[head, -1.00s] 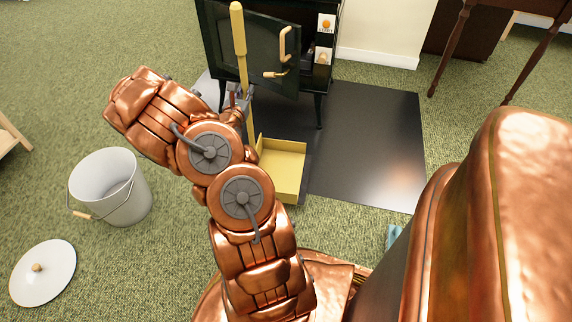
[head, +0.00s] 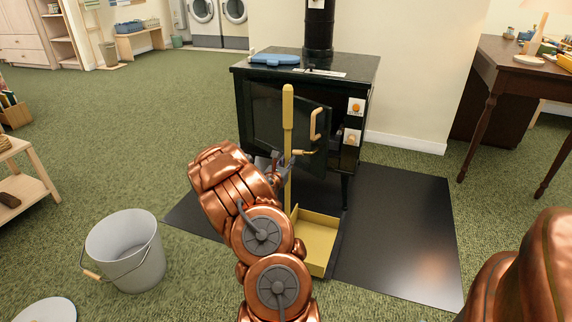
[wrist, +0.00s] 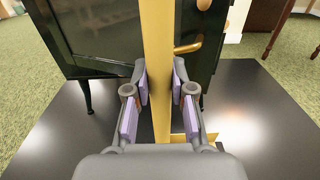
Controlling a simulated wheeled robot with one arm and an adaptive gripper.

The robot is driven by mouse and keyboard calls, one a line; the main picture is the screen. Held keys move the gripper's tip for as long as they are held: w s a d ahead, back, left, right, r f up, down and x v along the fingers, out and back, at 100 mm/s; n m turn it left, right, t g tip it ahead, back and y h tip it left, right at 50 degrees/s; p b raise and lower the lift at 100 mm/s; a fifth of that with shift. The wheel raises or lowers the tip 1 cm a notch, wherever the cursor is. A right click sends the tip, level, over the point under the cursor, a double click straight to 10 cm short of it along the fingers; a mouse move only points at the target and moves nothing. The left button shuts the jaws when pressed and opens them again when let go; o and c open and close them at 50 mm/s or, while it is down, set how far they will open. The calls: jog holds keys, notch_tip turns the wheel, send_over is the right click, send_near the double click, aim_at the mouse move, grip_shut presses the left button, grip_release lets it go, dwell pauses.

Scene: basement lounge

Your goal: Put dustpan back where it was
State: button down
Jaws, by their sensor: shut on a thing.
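The yellow long-handled dustpan (head: 317,243) stands upright in front of the black stove, its pan low over the dark hearth plate. I cannot tell whether the pan touches the plate. Its handle (head: 288,112) rises past the stove door. My gripper (head: 283,170) is shut on the handle below its thicker grip. In the wrist view the handle (wrist: 157,60) runs vertically between my gripper's purple-padded fingers (wrist: 159,106). The lower handle is partly hidden by my arm in the head view.
The black stove (head: 255,78) has its door ajar and a blue item on top. The hearth plate (head: 405,235) is clear to the right. A grey bucket (head: 127,250) and a white lid (head: 46,311) are at the left. A dark wooden table (head: 503,72) stands at the right.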

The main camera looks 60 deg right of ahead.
jog(key=w+d+f+b, duration=0.4)
jog(key=d, duration=0.2)
jog(key=shift+d, duration=0.2)
dwell(0.5)
jog(key=shift+f, duration=0.15)
jog(key=c, duration=1)
grip_release()
